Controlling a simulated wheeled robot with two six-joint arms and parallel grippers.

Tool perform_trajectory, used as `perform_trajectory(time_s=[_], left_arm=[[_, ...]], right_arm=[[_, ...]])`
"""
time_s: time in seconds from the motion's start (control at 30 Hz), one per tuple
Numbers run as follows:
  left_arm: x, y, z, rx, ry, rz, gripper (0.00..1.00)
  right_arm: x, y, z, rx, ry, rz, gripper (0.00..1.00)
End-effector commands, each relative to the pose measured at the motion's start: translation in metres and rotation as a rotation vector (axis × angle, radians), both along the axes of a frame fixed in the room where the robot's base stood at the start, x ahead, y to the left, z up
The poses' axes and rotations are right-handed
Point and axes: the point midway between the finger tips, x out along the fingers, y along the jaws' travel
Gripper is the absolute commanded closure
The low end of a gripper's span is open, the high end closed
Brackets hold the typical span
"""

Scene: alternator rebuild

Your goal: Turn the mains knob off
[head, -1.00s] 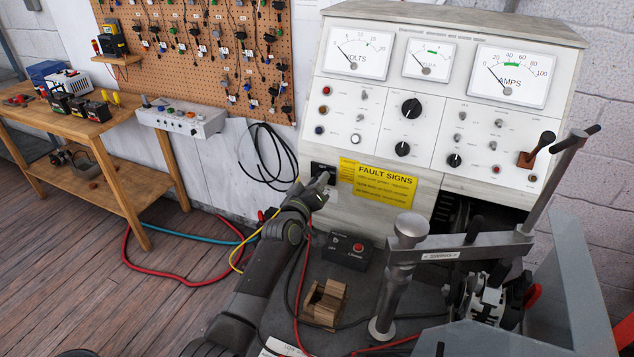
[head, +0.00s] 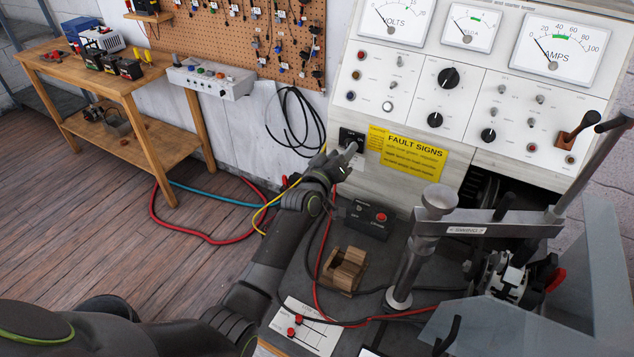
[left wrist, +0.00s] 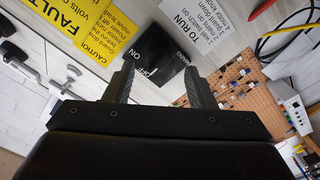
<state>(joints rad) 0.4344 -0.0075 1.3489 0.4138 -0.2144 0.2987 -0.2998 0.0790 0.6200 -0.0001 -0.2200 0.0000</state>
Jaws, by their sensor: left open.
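The mains switch is a black plate (head: 350,137) with white lettering, low on the left of the test bench front, left of the yellow FAULT SIGNS label. In the left wrist view a black knob (left wrist: 172,68) stands out beside the words ON, OFF and MAINS. My left gripper (head: 347,154) is at the plate's lower edge and partly hides it. In the left wrist view its two fingers (left wrist: 160,68) are apart, with the knob beyond and between their tips. I cannot tell contact or the knob's setting. My right gripper is not in view.
The yellow FAULT SIGNS label (head: 413,150) is just right of the switch. Black cables (head: 297,115) hang at the left.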

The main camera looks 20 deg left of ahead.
Motion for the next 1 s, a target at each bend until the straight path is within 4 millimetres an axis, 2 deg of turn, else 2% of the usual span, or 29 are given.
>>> perform_trajectory(time_s=[0.7,1.0], left_arm=[[-0.113,0.023,-0.003,-0.001,0.001,0.002,0.50],[-0.145,0.028,-0.001,-0.002,0.002,0.000,0.50]], right_arm=[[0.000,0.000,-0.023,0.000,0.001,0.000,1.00],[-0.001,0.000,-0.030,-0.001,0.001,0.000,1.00]])
